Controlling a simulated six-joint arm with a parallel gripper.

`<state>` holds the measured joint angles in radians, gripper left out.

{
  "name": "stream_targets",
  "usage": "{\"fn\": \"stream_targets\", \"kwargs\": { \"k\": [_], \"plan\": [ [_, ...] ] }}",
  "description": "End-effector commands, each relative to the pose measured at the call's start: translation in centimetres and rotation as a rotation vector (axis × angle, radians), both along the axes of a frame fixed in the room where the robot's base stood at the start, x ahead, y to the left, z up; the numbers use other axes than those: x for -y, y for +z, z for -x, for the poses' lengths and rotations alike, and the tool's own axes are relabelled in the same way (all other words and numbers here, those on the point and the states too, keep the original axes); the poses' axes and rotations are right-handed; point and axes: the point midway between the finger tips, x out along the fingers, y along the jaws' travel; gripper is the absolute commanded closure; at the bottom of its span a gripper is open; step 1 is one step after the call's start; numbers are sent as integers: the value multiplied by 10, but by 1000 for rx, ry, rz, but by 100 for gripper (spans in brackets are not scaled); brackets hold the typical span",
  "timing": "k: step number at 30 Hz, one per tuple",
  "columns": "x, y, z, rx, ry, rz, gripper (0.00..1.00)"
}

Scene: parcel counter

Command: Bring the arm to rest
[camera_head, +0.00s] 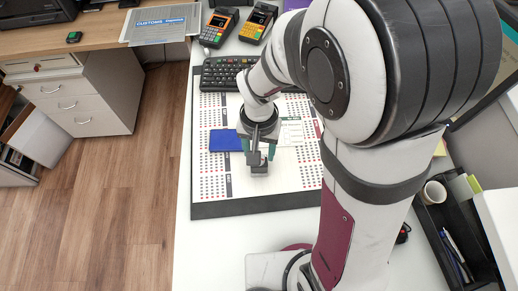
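My arm reaches over the counter from the right front, its large links filling the right middle of the head view. My gripper (258,153) points down over the white printed mat (213,180) with a dark border. Its two greenish fingers look spread apart, with a grey part of the gripper in front of the gap. I see nothing held between them, though the gap is partly hidden. A blue booklet (224,140) lies on the mat just left of the gripper. A pale printed slip (291,132) lies just right of it. Whether the fingertips touch the mat I cannot tell.
A black keyboard (222,72) lies at the mat's far edge. Two card terminals (218,27) (257,22) stand behind it. A black organiser (432,215) with a cup (433,192) and pens stands at right. A customs sign (161,25) is on the left desk. The mat's front left is clear.

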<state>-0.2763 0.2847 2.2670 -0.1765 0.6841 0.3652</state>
Motion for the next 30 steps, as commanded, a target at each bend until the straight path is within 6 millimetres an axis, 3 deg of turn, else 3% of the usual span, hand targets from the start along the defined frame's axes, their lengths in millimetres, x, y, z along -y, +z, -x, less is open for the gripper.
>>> {"fn": "stream_targets", "kwargs": {
  "k": [10,22,25,27,30],
  "plan": [
    [0,38,0,2,0,1,45],
    [4,49,4,-1,-9,-3,45],
    [23,78,35,-5,-68,-30,45],
    [38,99,71,-14,-121,-62,45],
    [46,115,118,-28,-179,-110,45]
  ]
}}
